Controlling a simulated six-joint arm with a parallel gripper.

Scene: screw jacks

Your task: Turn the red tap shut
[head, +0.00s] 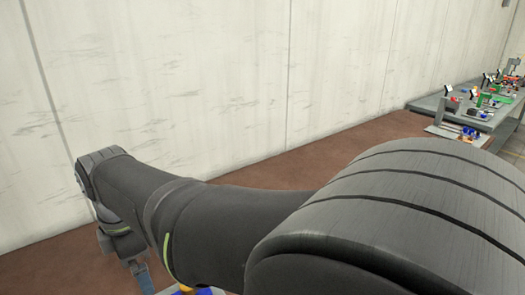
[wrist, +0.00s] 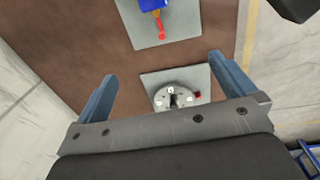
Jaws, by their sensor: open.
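In the wrist view, a slim red lever-like part (wrist: 160,27) with a rounded end extends from a blue block (wrist: 153,4) with a yellow piece, on a grey plate (wrist: 185,30) at the top edge. It looks like the red tap, but its upper part is cut off and I cannot tell its setting. My gripper (wrist: 162,67) is open and empty, its two blue fingers wide apart. The red part lies beyond the fingertips, between their lines. In the head view one blue finger (head: 143,278) shows at the bottom; my arm hides much there.
A second grey plate (wrist: 150,82) lies between my fingers, with a round grey slotted disc (wrist: 175,97) and a small dark red knob (wrist: 197,95). A pale wall (head: 180,80) stands alongside. A bench (head: 430,104) with several small devices is far right.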

